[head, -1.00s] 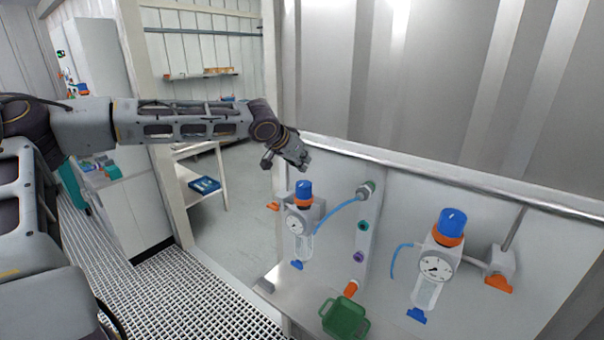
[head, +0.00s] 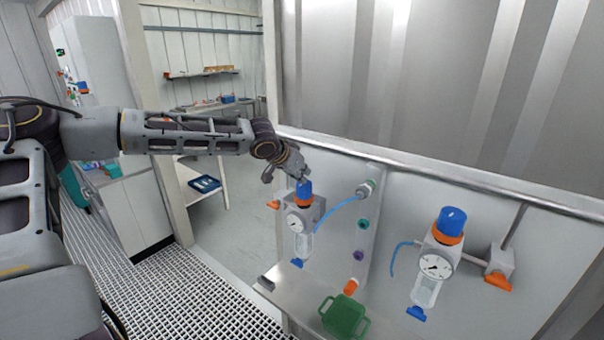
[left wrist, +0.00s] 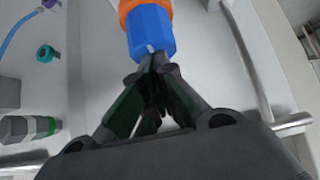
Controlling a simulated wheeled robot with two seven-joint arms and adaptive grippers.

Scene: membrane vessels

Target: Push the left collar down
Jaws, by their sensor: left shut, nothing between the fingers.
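The left regulator (head: 299,222) is fixed to the grey panel, with a round gauge, a clear bowl, a blue knob (head: 304,187) on top and an orange collar (head: 303,199) under the knob. My left gripper (head: 302,178) is shut and empty, its fingertips at the top of the blue knob. In the left wrist view the closed fingertips (left wrist: 155,62) meet the end of the blue knob (left wrist: 150,35), with the orange collar (left wrist: 130,6) beyond it. I cannot tell whether they press on it. My right gripper is not in view.
A second regulator (head: 435,262) with a blue knob is on the right. A blue hose (head: 338,208) runs from the left regulator to a fitting (head: 366,188). A green box (head: 344,316) sits on the ledge below. A metal rail (head: 440,178) runs along the panel top.

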